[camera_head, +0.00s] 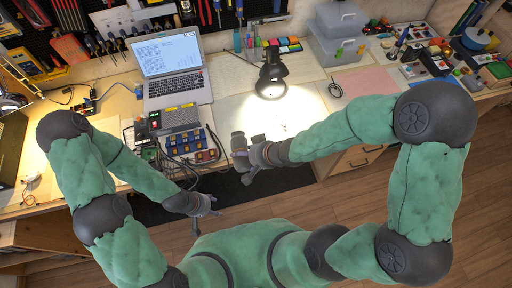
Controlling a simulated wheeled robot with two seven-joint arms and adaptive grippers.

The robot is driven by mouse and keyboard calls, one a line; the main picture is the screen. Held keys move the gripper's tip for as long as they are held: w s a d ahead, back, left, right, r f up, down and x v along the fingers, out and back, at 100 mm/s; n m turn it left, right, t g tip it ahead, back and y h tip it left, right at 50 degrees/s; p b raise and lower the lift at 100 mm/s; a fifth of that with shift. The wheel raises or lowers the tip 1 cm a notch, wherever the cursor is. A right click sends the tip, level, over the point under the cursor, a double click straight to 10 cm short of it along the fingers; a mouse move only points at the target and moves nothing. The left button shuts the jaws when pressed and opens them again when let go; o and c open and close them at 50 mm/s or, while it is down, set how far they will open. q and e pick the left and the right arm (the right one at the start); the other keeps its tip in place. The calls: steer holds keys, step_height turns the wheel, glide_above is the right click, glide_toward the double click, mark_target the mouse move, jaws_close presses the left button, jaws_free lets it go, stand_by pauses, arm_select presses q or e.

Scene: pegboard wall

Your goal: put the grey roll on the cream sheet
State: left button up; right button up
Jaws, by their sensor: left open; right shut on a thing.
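My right gripper (248,155) is at the front edge of the bench, near the middle of the view. It is shut on a small grey thing, which looks like the grey roll (238,142); the fingers partly hide it. A pale cream sheet (303,112) lies flat on the bench under the lamp, beyond and to the right of the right gripper. The roll is apart from the lit middle of the sheet. My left gripper (212,205) is open and empty, lower and to the left, in front of the bench.
A black lamp (271,75) stands over the sheet. A laptop (172,68) and blue boxes (190,145) with cables are to the left. A pink sheet (365,82) and clear bins (335,45) are to the right. Tools hang on the pegboard behind.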

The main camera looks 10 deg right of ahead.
steer(key=shift+s+a+f+n+g+y, duration=0.15)
steer(key=shift+s+a+n+g, duration=0.2)
steer(key=shift+s, duration=0.3)
steer(key=shift+s+f+n+g+y, duration=0.1)
steer(key=shift+s+n+g+y, duration=0.05)
steer(key=shift+s+n, duration=0.4)
steer(key=w+d+f+b, duration=0.1)
steer(key=w+d+f, duration=0.1)
steer(key=w+f, duration=0.1)
steer(key=w+d+f+b, duration=0.1)
steer(key=w+d+f, duration=0.2)
steer(key=w, duration=0.1)
steer(key=w+d+f+b, duration=0.1)
steer(key=w+d+f, duration=0.2)
steer(key=shift+w+d+f, duration=0.15)
steer(key=shift+w+f, duration=0.2)
steer(key=shift+w, duration=0.05)
step_height(320, 180, down, 2)
steer(key=shift+w+d+b, duration=0.1)
steer(key=shift+w+b, duration=0.05)
steer(key=shift+b, duration=0.75)
steer(key=shift+f, duration=0.45)
